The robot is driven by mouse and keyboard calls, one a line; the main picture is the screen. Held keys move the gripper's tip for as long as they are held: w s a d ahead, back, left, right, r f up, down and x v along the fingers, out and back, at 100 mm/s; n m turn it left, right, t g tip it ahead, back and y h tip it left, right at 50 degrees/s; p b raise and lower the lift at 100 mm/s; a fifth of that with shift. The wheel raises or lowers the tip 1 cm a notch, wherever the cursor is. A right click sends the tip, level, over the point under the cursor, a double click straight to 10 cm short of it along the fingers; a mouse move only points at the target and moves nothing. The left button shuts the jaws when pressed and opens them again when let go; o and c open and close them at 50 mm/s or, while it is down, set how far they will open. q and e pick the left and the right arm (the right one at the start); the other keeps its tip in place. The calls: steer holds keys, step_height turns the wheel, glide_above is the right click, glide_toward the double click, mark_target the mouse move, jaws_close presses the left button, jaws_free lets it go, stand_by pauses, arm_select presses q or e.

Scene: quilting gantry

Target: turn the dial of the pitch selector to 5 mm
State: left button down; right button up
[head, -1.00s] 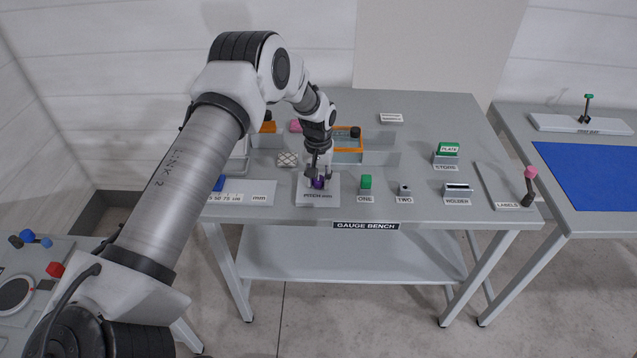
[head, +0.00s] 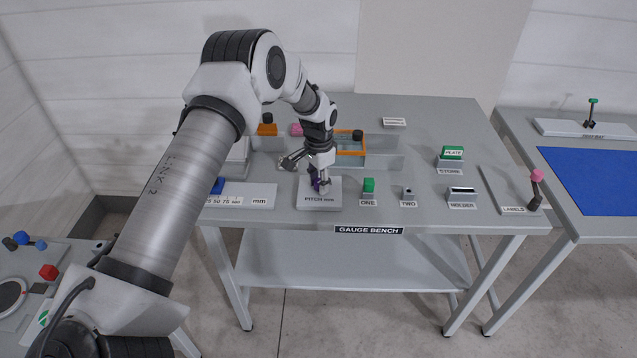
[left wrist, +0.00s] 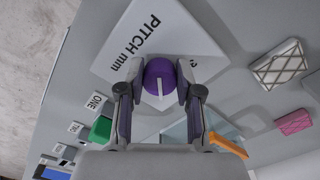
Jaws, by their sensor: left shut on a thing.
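The pitch selector (head: 308,196) is a light grey block labelled "PITCH mm" near the front edge of the gauge bench. Its purple dial (left wrist: 159,76) shows in the left wrist view, with a white pointer line on its top. My left gripper (head: 318,184) is over the block in the head view, shut on the dial with one finger on each side. In the left wrist view the fingers (left wrist: 157,92) hide the dial's sides and most of its scale numbers. My right gripper is not in view.
Right of the selector stand a green block (head: 368,186) at "ONE", a small "TWO" piece (head: 408,192) and a holder (head: 462,194). A ruler-like scale plate (head: 240,197) lies to the left. An orange-rimmed tray (head: 351,149) sits behind.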

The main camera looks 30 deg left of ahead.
arm_select(q)
steer(key=shift+s+f, duration=0.15)
steer(key=shift+f, duration=0.05)
stand_by(0.3)
steer(key=c, duration=0.9)
jaws_free()
steer(key=shift+o, duration=0.7)
steer(key=shift+w, duration=0.2)
steer(key=shift+r, duration=0.15)
step_height(320, 180, up, 12)
steer(key=shift+f, duration=0.2)
